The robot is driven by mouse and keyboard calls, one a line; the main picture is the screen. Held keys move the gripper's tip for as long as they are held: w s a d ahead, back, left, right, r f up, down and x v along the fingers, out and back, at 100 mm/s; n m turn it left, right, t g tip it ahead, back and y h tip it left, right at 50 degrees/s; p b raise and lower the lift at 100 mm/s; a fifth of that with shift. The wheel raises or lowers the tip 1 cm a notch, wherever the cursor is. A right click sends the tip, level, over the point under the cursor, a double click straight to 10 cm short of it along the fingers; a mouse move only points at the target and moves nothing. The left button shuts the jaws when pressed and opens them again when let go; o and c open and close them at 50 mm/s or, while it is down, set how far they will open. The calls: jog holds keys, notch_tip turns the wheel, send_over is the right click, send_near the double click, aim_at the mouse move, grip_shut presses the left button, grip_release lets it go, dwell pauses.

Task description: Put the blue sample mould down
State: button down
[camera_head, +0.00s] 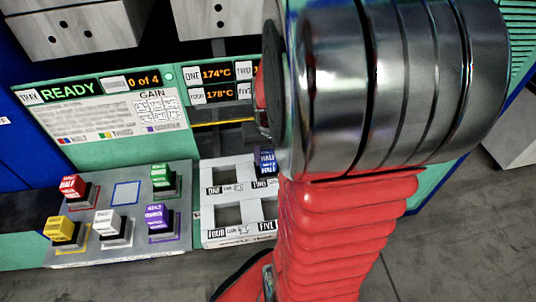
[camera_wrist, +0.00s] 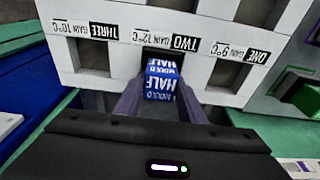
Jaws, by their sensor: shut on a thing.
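The blue sample mould (camera_head: 266,161), marked HALF, shows at the back right of the visible part of the white slotted tray (camera_head: 240,238). In the wrist view the blue mould (camera_wrist: 161,82) is between the two fingers of my gripper (camera_wrist: 158,92), which is shut on it. The mould lines up with the opening labelled TWO and overlaps it. I cannot tell how far down in the opening it is. The openings labelled ONE (camera_wrist: 228,75) and THREE (camera_wrist: 93,58) look empty. In the head view my arm hides my gripper and the tray's right side.
A grey stand (camera_head: 85,255) at the left bears red, green, yellow, white and purple moulds. Its blue-outlined square (camera_head: 126,193) is bare. Behind it, a green panel (camera_head: 105,110) reads READY and 0 of 4. A press display (camera_head: 215,73) shows temperatures.

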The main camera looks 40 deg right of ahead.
jog(key=c, duration=1.2)
grip_release()
jog(key=r, duration=0.4)
jog(key=s+r, duration=0.1)
jog(key=r, duration=0.3)
jog(key=a+r, duration=0.1)
jog(key=r, duration=0.3)
jog(key=shift+s, duration=0.25)
jog(key=a+r+n+t, duration=0.1)
jog(key=a+n, duration=0.1)
jog(key=a, duration=0.5)
jog(key=s+a+r+n+t, duration=0.1)
jog(key=a+r+n, duration=0.1)
jog(key=a, duration=0.5)
jog(key=s+a+r+n+t+y, duration=0.1)
jog(key=a+n+t, duration=0.1)
jog(key=a, duration=0.5)
jog(key=shift+s+a+r+n, duration=0.2)
jog(key=shift+a+n, duration=0.2)
